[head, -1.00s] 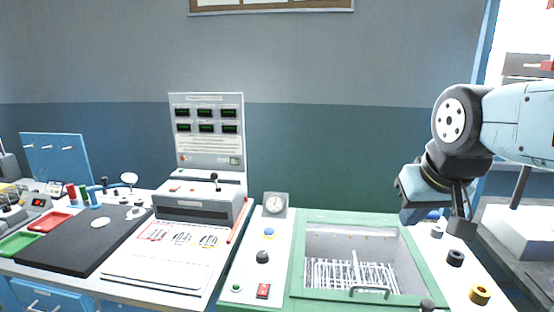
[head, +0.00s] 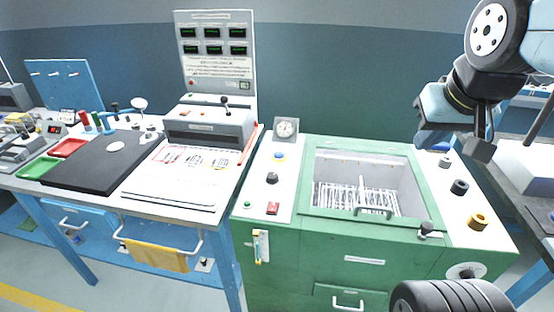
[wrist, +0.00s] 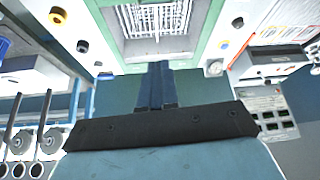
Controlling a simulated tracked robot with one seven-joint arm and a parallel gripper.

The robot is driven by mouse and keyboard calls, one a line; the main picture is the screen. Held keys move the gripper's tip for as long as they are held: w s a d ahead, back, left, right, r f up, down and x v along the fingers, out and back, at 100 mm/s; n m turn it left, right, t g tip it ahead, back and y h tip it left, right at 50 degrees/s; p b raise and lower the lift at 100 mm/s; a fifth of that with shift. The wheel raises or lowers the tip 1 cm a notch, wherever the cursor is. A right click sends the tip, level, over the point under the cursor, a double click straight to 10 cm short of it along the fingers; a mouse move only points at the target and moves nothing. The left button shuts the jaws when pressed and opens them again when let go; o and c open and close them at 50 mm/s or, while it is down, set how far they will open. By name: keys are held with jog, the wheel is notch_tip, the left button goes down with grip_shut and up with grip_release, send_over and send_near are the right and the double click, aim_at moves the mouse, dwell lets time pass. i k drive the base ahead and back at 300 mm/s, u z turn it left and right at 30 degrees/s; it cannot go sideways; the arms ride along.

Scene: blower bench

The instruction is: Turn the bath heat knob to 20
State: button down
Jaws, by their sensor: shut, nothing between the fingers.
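The green bath bench (head: 300,255) stands in the middle right of the head view. Its open bath (head: 360,180) has a wire rack inside. A round white dial (head: 466,271) is on the bench's front face at right; I cannot read its marks. A black knob (head: 272,178) is on the panel left of the bath and shows in the wrist view (wrist: 237,22). Black (head: 459,187) and yellow (head: 478,221) round parts are on the right panel. I cannot tell which one is the bath heat knob.
A gauge (head: 286,129), a blue button (head: 280,156) and a red switch (head: 273,208) are on the left panel. A display board (head: 215,55) stands at the back left. Another bench is at far right.

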aim_at(272, 178)
jog(key=u, duration=1.25)
jog(key=k, duration=1.2)
jog(key=z, duration=0.3)
jog(key=i, duration=1)
